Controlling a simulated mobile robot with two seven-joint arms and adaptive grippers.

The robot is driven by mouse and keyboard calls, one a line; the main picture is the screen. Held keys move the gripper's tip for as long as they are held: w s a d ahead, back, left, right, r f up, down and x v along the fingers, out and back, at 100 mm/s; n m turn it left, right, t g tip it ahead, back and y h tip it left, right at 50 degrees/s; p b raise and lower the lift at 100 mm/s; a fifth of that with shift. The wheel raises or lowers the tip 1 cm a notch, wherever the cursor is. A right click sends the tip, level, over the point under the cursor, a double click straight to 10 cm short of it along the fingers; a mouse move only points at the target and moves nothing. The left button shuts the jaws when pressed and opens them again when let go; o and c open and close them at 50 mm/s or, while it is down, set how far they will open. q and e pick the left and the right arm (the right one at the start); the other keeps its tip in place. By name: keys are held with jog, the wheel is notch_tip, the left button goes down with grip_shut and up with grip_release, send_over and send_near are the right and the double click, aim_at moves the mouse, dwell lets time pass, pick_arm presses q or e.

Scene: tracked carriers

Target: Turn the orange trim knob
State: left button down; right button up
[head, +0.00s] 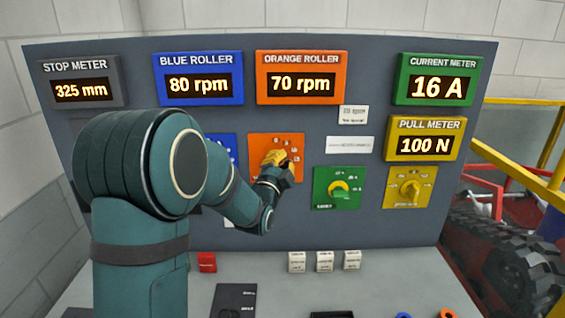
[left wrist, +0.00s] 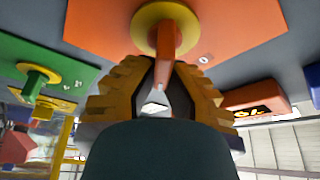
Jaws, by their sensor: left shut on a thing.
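The orange trim knob (left wrist: 165,42) shows in the left wrist view as an orange grip on a yellow disc, against its orange plate (left wrist: 225,20). My left gripper (left wrist: 160,85), with yellow ridged fingers, is shut on the knob, one finger on each side. In the head view my left gripper (head: 277,163) reaches the orange plate (head: 262,142), below the orange roller display (head: 301,78), which reads 70 rpm. There the fingers hide most of the knob and part of its scale. My right gripper is in neither view.
The blue plate (head: 222,150) is partly behind my left arm. The green knob (head: 339,188) and the yellow knob (head: 410,187) sit to the right. The blue roller display (head: 198,80) reads 80 rpm. Several small blocks lie on the desk below.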

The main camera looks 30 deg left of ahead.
pick_arm(q)
jog(key=c, duration=1)
grip_release()
jog(key=shift+w, duration=0.1)
jog(key=v, duration=1.2)
